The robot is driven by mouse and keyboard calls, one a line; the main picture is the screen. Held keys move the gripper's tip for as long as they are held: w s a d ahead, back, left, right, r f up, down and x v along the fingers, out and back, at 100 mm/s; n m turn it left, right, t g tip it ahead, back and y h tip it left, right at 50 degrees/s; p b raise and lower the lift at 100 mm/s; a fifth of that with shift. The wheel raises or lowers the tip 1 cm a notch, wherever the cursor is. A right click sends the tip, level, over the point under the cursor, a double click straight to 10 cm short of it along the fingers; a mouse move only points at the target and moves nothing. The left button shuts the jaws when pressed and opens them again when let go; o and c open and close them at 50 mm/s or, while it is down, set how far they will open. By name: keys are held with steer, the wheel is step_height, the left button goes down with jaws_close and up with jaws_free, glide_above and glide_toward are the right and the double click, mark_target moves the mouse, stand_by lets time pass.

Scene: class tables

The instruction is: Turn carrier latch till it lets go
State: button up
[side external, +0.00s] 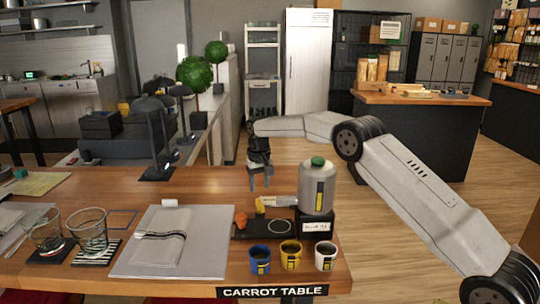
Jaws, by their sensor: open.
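My gripper (260,183) points down over the right part of the wooden table (190,185), open and empty, behind the black tray. A silver-grey canister (317,188) with a green cap stands upright on a black base with a white label, right of my gripper. The black tray (263,235) lies left of the base. A piece with a yellow part (262,205) and a pale part lies at the tray's back edge, below my gripper and apart from it. I cannot tell which part is the carrier latch.
Blue (260,258), yellow (290,254) and white (326,256) cups stand at the front edge. An orange piece (240,220) is at the tray's left. A grey cloth mat (172,241) and two glasses (92,232) are further left. A dark lamp (155,140) stands behind.

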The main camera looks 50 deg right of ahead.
mark_target(260, 201)
steer(key=shift+f, duration=3.1)
jaws_close()
